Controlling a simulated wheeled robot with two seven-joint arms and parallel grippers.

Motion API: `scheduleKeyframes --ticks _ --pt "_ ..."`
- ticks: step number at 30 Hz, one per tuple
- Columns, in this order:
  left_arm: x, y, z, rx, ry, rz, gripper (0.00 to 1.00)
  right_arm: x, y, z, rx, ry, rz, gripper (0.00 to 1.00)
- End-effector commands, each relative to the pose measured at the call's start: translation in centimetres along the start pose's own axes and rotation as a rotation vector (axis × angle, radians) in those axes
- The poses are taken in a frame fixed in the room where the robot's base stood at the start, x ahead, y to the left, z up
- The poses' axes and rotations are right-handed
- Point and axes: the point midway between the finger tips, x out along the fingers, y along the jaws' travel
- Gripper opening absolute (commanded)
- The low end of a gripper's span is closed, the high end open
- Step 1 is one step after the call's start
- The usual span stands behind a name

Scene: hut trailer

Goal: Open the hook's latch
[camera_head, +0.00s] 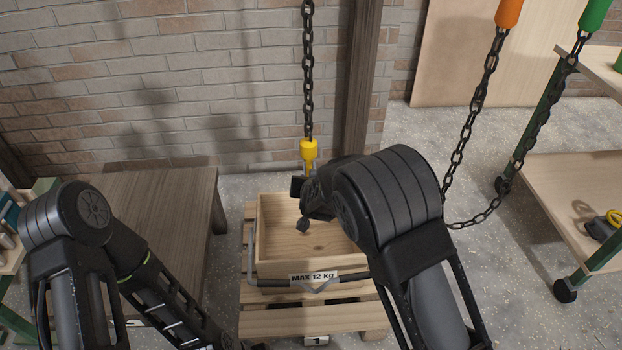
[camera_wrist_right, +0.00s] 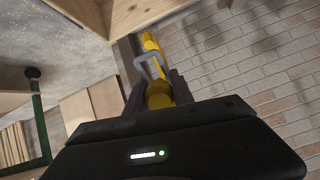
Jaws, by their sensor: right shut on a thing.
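The yellow hook (camera_head: 309,151) hangs from a dark chain above a wooden box; its lower part is largely hidden by my right gripper. My right gripper (camera_head: 300,187) is at the hook, partly hidden by my right arm. In the right wrist view, the right gripper (camera_wrist_right: 159,93) has its two dark fingers shut on the yellow body of the hook (camera_wrist_right: 158,95). A grey loop-shaped piece, seemingly the latch (camera_wrist_right: 143,66), shows just beyond the fingers beside the yellow curve. I cannot tell whether it is open. My left arm reaches down at lower left; its gripper is out of view.
The wooden box (camera_head: 282,268), with a grey handle (camera_head: 251,254) and a "MAX 12 kg" label, stands on a pallet (camera_head: 285,322) below the hook. A wooden table (camera_head: 165,215) is at left. Two chains with orange (camera_head: 508,12) and green ends hang at right beside a shelf cart (camera_head: 575,185).

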Motion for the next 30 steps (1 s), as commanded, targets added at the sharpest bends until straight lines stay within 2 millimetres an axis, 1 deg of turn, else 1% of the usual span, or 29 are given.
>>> scheduleKeyframes --ticks 2,3,10,11,20,23,25,30 --pt "0.0 0.0 0.0 0.000 0.000 0.000 0.36 0.0 0.0 0.1 -0.001 -0.001 0.000 0.00" --pt "0.0 0.0 0.0 0.000 0.000 0.000 0.36 0.0 0.0 0.1 -0.001 -0.001 0.000 0.30" --pt "0.0 0.0 0.0 0.000 0.000 0.000 0.36 0.0 0.0 0.0 0.000 0.000 0.000 0.49" --pt "0.0 0.0 0.0 0.000 0.000 0.000 0.36 0.0 0.0 0.0 0.000 0.000 0.000 0.50" --pt "-0.1 0.0 0.0 0.000 0.000 0.000 0.36 -0.3 0.0 -0.1 0.000 0.001 0.000 0.50" --pt "-0.3 0.1 0.0 0.000 0.000 0.000 0.36 -1.1 -0.1 -0.2 0.001 0.001 -0.001 0.50" --pt "-0.5 0.2 0.0 0.000 0.000 0.000 0.36 -2.0 -0.1 -0.2 0.001 0.002 -0.001 0.50" --pt "-1.1 0.4 0.0 0.000 0.000 0.000 0.36 -4.9 -0.1 -0.2 0.001 0.001 -0.002 0.50"
